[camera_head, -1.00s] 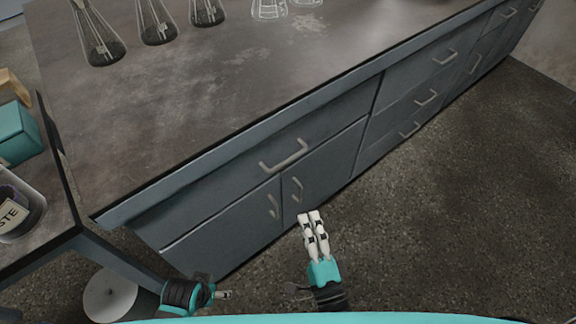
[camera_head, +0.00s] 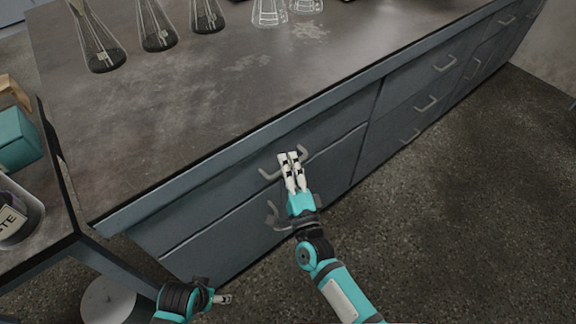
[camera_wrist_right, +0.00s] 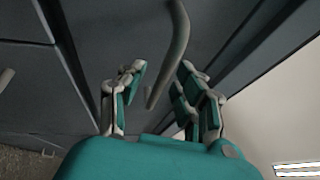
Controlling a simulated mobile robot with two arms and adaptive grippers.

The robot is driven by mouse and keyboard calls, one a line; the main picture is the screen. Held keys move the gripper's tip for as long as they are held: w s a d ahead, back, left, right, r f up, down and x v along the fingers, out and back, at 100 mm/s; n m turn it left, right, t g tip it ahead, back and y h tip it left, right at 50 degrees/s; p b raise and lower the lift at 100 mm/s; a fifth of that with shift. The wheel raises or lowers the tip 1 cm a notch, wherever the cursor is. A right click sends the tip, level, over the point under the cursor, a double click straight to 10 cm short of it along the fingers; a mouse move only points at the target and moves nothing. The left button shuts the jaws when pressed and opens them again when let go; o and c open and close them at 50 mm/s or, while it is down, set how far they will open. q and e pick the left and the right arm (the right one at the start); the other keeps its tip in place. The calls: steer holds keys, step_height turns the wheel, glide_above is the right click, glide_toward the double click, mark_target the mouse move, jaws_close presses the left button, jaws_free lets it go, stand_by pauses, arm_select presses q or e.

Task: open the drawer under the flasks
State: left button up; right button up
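The drawer (camera_head: 235,188) is the wide dark grey front under the worktop's edge, and it is shut. Its curved grey handle (camera_head: 268,174) is partly hidden by my right gripper (camera_head: 291,156). In the right wrist view the handle (camera_wrist_right: 178,40) passes between the parted fingers of my right gripper (camera_wrist_right: 160,88), with gaps visible on both sides. Dark-filled flasks (camera_head: 103,50) stand at the worktop's back left, with clear glassware (camera_head: 268,13) to their right. My left gripper (camera_head: 222,299) is low at the bottom, away from the drawer; its finger opening is not clear.
Cupboard doors sit below the drawer, their handles partly behind my right arm. More drawers (camera_head: 430,104) run to the right. A side table at left holds a teal box (camera_head: 17,140) and a labelled jar (camera_head: 14,215). The floor (camera_head: 450,230) at right is clear.

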steer(key=shift+w, duration=0.1)
jaws_close()
stand_by(0.5)
